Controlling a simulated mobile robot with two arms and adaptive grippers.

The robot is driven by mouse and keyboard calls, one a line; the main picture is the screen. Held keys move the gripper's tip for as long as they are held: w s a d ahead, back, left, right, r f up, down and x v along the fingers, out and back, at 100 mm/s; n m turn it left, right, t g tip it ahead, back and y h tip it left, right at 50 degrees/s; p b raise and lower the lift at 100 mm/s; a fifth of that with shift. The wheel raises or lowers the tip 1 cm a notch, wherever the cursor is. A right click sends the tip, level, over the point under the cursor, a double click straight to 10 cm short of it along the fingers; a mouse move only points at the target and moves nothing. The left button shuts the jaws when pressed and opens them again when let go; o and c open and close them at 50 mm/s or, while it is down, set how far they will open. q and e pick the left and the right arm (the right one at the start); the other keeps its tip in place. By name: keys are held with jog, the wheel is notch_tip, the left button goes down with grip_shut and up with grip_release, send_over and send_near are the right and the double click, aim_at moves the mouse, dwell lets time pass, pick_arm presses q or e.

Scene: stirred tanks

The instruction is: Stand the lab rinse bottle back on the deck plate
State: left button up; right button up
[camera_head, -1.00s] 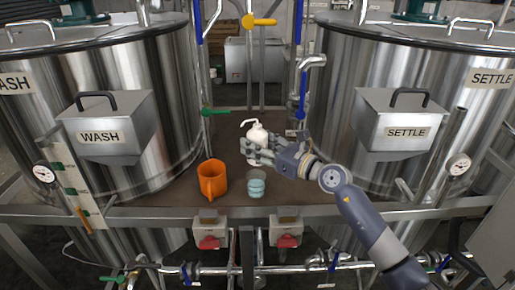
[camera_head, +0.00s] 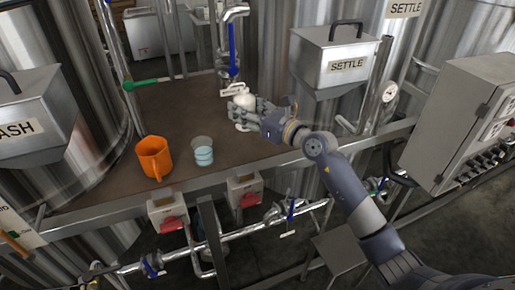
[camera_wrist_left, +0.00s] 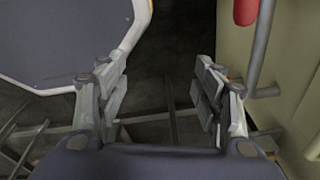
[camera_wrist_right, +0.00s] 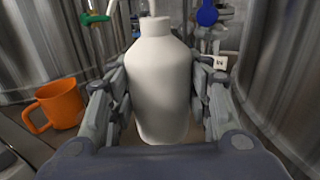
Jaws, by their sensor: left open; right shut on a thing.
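The white lab rinse bottle (camera_head: 245,101) is in my right gripper (camera_head: 243,112), over the far right part of the brown deck plate (camera_head: 182,112). In the right wrist view the bottle (camera_wrist_right: 160,85) stands upright between the two fingers of my right gripper (camera_wrist_right: 160,105), which are shut on its sides. Its base is low in that view; I cannot tell whether it touches the plate. My left gripper (camera_wrist_left: 165,90) is open and empty in the left wrist view, above a dark floor. It is not in the head view.
An orange jug (camera_head: 154,157) and a clear beaker with blue liquid (camera_head: 203,152) stand at the plate's front. A blue-handled valve pipe (camera_head: 233,50) rises behind the bottle. The SETTLE tank's box (camera_head: 330,58) is close on the right. The plate's middle is clear.

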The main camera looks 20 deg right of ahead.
jog(key=f, duration=0.5)
jog(key=shift+d+f+b, duration=0.2)
jog(key=shift+f+b, duration=0.05)
jog(key=shift+b, duration=0.15)
notch_tip(320, 180, down, 3)
jog(key=shift+a+f+b, duration=0.1)
jog(key=shift+f+b, duration=0.1)
jog(key=shift+b, duration=0.4)
jog(key=shift+f, duration=0.3)
jog(key=o, duration=1)
jog(key=shift+o, duration=1.2)
pick_arm(q)
jog(key=s+d+f, duration=0.1)
jog(key=s+f, duration=0.1)
jog(key=shift+s+d+f, duration=0.2)
jog(key=shift+s+d, duration=0.15)
jog(key=shift+s, duration=0.05)
